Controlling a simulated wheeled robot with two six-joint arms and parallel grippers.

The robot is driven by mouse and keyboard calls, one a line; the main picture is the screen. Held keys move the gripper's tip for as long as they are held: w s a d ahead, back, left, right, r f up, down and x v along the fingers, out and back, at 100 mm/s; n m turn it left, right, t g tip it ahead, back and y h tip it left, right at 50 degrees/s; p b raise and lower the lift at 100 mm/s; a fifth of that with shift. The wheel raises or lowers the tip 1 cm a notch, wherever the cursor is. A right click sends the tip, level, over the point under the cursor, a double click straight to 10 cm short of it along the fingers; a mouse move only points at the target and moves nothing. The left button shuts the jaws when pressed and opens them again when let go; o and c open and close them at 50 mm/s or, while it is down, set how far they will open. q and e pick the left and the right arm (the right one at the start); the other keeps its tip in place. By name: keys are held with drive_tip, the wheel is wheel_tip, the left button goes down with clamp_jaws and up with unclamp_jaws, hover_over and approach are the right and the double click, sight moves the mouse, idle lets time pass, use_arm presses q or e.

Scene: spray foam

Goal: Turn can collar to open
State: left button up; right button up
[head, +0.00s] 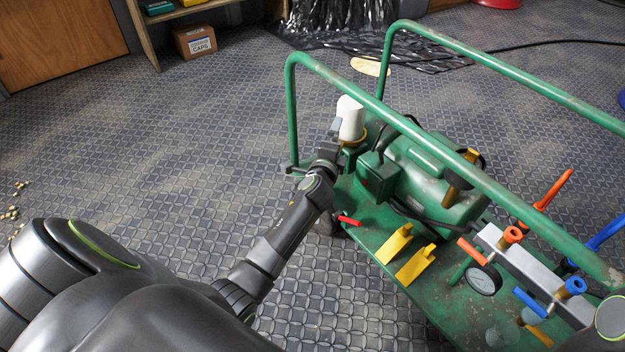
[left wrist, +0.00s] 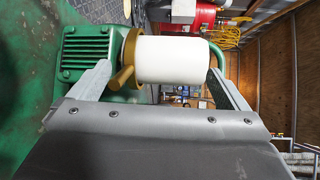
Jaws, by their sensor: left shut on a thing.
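A white can (head: 351,118) stands upright at the near left end of the green cart, with a brass-coloured collar (head: 356,137) at its base. In the left wrist view the can (left wrist: 168,60) lies sideways across the picture, and its collar (left wrist: 130,58) has a short brass lever (left wrist: 122,78) sticking out. My left gripper (head: 338,135) is at the can. In the left wrist view its fingers (left wrist: 160,74) lie one by the collar end and one by the can's other end. It is shut on the can; the exact contact is partly hidden. My right gripper is not in view.
A green machine (head: 430,180) fills the cart's middle, beside the can. Green tube rails (head: 440,123) rise above the cart. Yellow wedges (head: 395,243), a gauge (head: 484,280) and coloured valve handles (head: 545,190) are at right. The patterned floor at left is mostly clear.

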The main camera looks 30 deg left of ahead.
use_arm(q)
drive_tip(key=shift+s+d+r, duration=0.2)
drive_tip(key=shift+r, duration=0.6)
drive_tip(key=shift+c, duration=0.2)
drive_tip(key=shift+p+v, duration=0.35)
drive_tip(key=shift+v, duration=0.45)
drive_tip(key=c, duration=1.2)
drive_tip(key=shift+s+a+f+p+v, duration=0.1)
drive_tip(key=shift+a+f+p+v, duration=0.35)
drive_tip(key=shift+v, duration=2)
drive_tip(key=shift+s+a+f+p+v, duration=0.15)
drive_tip(key=shift+p+v, duration=0.45)
drive_tip(key=shift+v, duration=1.9)
drive_tip(key=shift+s+a+f+p+v, duration=0.1)
drive_tip(key=shift+a+f+p+v, duration=0.3)
drive_tip(key=shift+v, duration=2.05)
drive_tip(key=shift+d, duration=0.15)
